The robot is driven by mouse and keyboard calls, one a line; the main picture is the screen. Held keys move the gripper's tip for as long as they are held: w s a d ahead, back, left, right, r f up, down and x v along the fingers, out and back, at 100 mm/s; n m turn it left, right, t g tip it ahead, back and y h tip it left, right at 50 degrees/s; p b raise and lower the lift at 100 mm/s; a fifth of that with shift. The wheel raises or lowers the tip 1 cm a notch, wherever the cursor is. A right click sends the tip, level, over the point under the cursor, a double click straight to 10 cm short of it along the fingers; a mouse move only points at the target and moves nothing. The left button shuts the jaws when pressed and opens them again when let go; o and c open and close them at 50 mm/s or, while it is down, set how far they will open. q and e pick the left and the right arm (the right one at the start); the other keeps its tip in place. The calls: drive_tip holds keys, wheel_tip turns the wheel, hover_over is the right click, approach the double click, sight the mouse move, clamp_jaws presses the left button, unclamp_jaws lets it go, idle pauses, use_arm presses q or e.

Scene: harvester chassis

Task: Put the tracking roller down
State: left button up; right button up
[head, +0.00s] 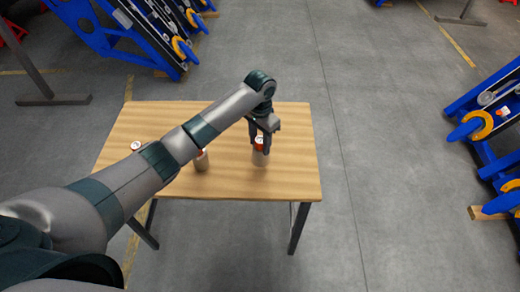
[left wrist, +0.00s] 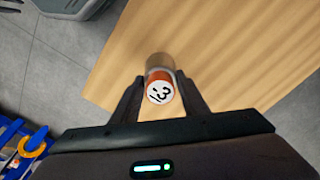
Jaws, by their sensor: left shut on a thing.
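The tracking roller (head: 260,158) is a small upright cylinder with a grey-brown body and an orange-red band near its top. In the left wrist view the tracking roller (left wrist: 160,92) shows a white end cap with black marks like "13". My left gripper (head: 260,144) is shut on its upper part from above, over the right half of the wooden table (head: 225,185). One finger of the left gripper (left wrist: 160,98) is on each side of the roller. I cannot tell whether its bottom touches the tabletop. My right gripper is not in view.
Another roller (head: 201,161) stands on the table to the left, partly behind my arm. A white-capped one (head: 136,147) is near the left edge. Bare tabletop lies around the held roller. Blue chassis frames stand at the upper left (head: 125,35) and right (head: 495,120).

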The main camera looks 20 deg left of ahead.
use_arm(q)
drive_tip(key=shift+f+p, duration=0.75)
drive_tip(key=shift+f, duration=1.2)
drive_tip(key=o, duration=1.3)
drive_tip(key=shift+f, duration=0.1)
drive_tip(key=shift+c, duration=0.2)
wheel_tip(320, 180, up, 12)
drive_tip(key=b, duration=0.2)
drive_tip(key=shift+b, duration=0.4)
